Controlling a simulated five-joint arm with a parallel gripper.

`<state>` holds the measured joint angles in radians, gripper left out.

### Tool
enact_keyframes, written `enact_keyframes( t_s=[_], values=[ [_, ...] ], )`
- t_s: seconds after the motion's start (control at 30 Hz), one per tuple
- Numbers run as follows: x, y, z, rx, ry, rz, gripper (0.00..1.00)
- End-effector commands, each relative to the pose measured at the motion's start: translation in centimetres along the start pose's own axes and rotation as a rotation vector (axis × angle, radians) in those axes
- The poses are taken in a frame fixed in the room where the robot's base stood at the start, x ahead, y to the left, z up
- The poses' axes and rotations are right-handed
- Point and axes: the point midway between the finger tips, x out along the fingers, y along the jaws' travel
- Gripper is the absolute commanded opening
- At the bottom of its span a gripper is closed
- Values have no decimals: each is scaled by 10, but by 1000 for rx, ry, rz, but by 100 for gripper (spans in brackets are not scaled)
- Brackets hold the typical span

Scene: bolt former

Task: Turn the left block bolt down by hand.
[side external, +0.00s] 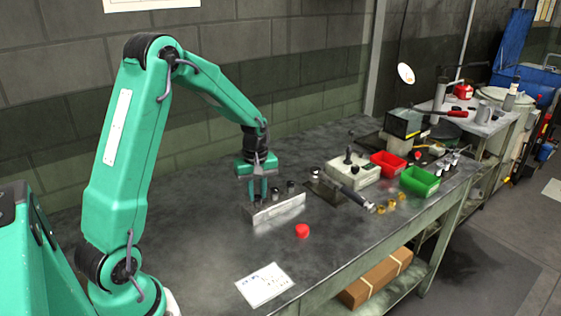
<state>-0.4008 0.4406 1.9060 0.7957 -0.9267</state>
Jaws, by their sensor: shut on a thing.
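A pale metal block (279,209) lies on the grey bench. Dark bolts stand upright along its top; one is near its middle (275,193) and one is at its right end (290,187). My gripper (258,194) points straight down over the left end of the block. Its fingers are shut around the left block bolt, which they mostly hide. How far this bolt sits in the block cannot be seen.
A red cap (302,231) and a white paper (264,285) lie in front of the block. To the right are a wrench-like tool (356,197), brass pieces (391,203), a red bin (388,164) and a green bin (420,181). The bench's left front is clear.

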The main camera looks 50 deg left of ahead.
Motion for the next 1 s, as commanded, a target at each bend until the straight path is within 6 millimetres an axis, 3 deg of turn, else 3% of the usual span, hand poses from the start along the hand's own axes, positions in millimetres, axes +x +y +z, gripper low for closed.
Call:
enact_keyframes(
  t_s=[1.0],
  values=[
    [-3, 0, -1, 964, 3, 1, 0]
  ],
)
